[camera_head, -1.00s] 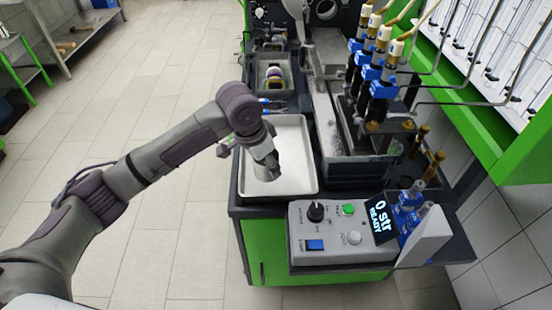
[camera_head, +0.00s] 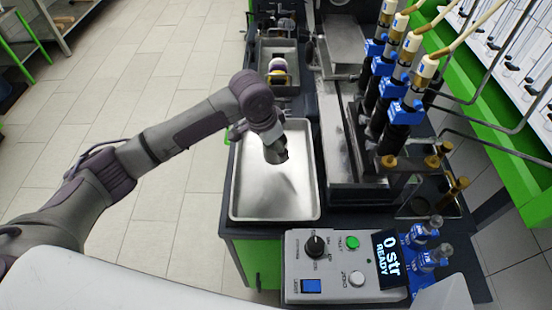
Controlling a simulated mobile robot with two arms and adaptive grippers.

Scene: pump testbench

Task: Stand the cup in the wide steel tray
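The wide steel tray (camera_head: 250,207) lies on the left part of the bench, with its front and middle bare. My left gripper (camera_head: 278,155) hangs over the back half of the tray, pointing down and to the right. A dark grey, rounded piece shows at its end. I cannot tell whether this is only the fingers or also a cup held in them. No separate cup is recognisable elsewhere. The gap between the gripper and the tray floor cannot be judged. My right gripper is out of view.
A control box (camera_head: 333,272) with buttons and a display stands in front of the tray. Pump units with blue clamps (camera_head: 402,112) and a metal trough (camera_head: 352,190) stand to its right. A smaller grey tray (camera_head: 280,50) with coloured items lies behind. Floor is open on the left.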

